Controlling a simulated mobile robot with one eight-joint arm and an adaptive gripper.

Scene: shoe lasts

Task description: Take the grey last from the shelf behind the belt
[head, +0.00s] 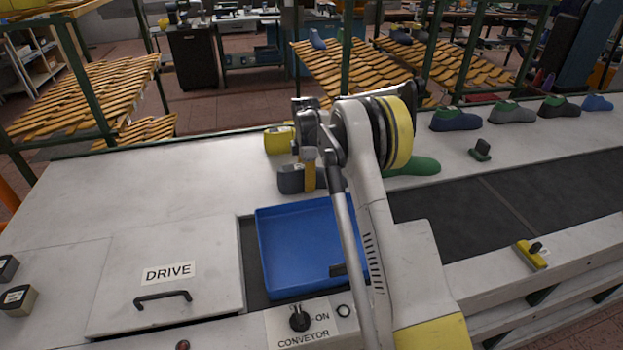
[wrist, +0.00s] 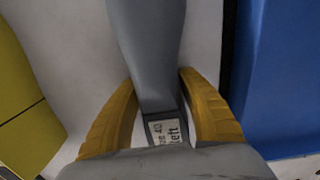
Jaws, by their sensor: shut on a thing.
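The grey last (wrist: 147,50) runs up the middle of the wrist view, between my gripper's two yellow fingers (wrist: 157,82). The fingers are shut on it. A white label on its near end reads "left", with other text partly hidden. In the head view my gripper (head: 309,172) is behind the blue tray, over the white bench top. The dark grey end of the last (head: 290,180) shows beside a yellow finger; the rest is hidden. Whether the last touches the bench, I cannot tell. Slatted wooden shelves (head: 325,72) stand behind the bench.
The blue tray (head: 300,212) is empty where it shows; my arm covers its right part. A yellow object (head: 278,140) lies just behind the last. A green last (head: 415,167) lies right of my arm. Several lasts stand along the dark belt's (head: 520,195) far side.

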